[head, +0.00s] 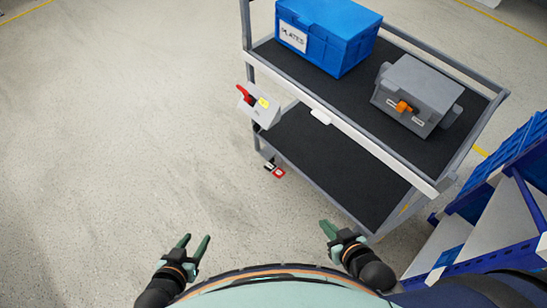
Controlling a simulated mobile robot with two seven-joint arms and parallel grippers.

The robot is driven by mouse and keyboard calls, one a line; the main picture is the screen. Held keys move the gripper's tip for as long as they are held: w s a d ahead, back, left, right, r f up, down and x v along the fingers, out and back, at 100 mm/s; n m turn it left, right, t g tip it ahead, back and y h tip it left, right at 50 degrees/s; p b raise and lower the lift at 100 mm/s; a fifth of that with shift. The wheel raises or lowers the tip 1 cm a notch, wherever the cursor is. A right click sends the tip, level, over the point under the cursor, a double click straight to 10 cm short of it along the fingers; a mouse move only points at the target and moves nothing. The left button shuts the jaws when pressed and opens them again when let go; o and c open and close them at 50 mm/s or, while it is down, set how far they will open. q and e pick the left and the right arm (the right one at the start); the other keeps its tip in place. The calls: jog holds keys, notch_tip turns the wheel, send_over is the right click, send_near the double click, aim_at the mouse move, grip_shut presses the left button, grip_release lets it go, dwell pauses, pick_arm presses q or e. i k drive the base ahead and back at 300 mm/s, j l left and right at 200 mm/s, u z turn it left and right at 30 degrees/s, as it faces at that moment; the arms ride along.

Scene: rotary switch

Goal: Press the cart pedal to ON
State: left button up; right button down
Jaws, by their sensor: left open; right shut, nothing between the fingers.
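The grey two-shelf cart (385,150) stands at the upper right. A small red and black pedal (276,171) sits low at the cart's near left corner, close to the floor. It is small in view, and I cannot tell which position it is in. My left gripper (196,239) is open and empty, over the floor below and left of the pedal. My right gripper (327,227) is shut and empty, below and right of the pedal, near the cart's lower edge. Both grippers are apart from the pedal.
A light grey switch box with a red handle (244,94) is on the cart's left side. A blue crate (335,40) and a grey box with an orange knob (404,107) stand on the top shelf. A blue rack (500,190) is at right. The floor at left is clear.

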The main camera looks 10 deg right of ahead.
aim_at(276, 170)
jog(key=i+j, duration=0.3)
jog(key=i, duration=0.15)
jog(key=i+j+z, duration=0.1)
jog(key=i+j, duration=0.2)
jog(key=i, duration=0.1)
